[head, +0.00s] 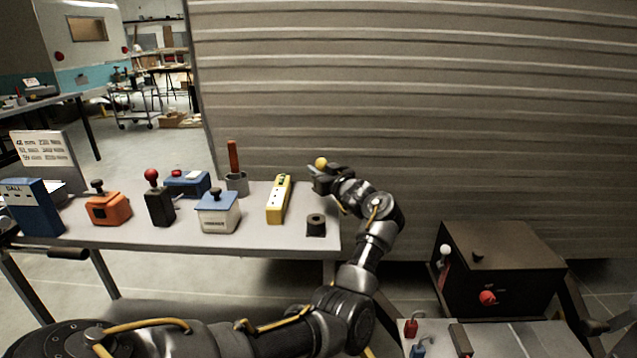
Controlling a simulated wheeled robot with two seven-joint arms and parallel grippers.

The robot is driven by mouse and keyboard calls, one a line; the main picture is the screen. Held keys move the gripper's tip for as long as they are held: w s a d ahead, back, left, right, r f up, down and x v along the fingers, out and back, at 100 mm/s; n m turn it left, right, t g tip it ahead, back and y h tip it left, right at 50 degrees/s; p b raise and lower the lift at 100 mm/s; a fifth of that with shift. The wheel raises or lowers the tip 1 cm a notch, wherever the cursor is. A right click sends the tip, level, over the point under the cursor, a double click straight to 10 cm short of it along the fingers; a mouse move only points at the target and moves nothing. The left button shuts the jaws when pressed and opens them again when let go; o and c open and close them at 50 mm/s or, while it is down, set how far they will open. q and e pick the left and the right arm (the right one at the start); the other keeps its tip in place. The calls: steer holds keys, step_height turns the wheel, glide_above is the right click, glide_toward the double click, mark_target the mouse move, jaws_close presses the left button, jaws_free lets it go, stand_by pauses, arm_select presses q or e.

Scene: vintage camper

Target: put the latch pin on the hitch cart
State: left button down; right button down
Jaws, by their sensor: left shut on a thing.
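My left gripper (322,176) is at the right end of the grey workbench (262,232), close to the ribbed wall. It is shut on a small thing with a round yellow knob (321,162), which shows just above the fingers. The rest of that thing is hidden by the gripper, so I cannot tell for sure that it is the latch pin. A grey flat top (520,340), possibly the hitch cart, shows at the lower right, partly cut off by the frame. My right gripper is not in view.
A black box (500,268) with a red knob stands behind the grey top, which holds small red (411,328) and blue things.

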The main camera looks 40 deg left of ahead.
arm_select(q)
step_height(320, 180, down, 3)
steer(key=shift+w+a+f, duration=0.15)
steer(key=shift+f, duration=0.15)
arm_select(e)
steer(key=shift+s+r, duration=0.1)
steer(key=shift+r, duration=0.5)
arm_select(q)
steer(key=shift+f, duration=0.2)
steer(key=c, duration=1.3)
jaws_free()
